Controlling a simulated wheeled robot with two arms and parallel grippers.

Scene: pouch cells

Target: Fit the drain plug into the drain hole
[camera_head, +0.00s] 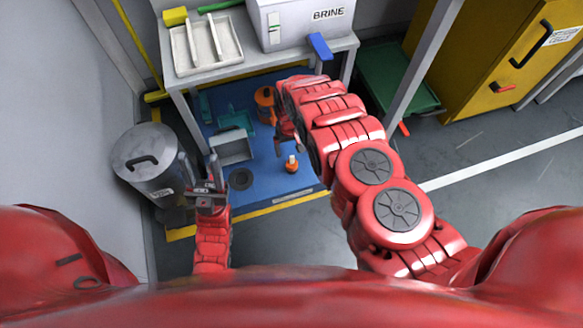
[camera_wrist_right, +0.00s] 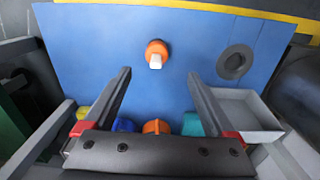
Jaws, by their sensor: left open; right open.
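The orange drain plug (camera_head: 291,164) with a pale grip stands on the blue mat (camera_head: 265,172). The plug also shows in the right wrist view (camera_wrist_right: 156,51), beyond and between the fingertips. The dark round drain hole (camera_head: 240,179) lies left of the plug in the head view; it also shows in the right wrist view (camera_wrist_right: 236,62), to the right of the plug. My right gripper (camera_wrist_right: 159,76) is open and empty, pointing toward the plug, apart from it. My left gripper (camera_head: 209,172) is open near the mat's left edge, left of the hole.
A grey open bin (camera_head: 232,147), teal items and an orange round object (camera_head: 265,97) are on the mat under the bench (camera_head: 348,44). A lidded metal can (camera_head: 146,160) stands left. Bench legs frame the mat. The mat's front part around plug and hole is clear.

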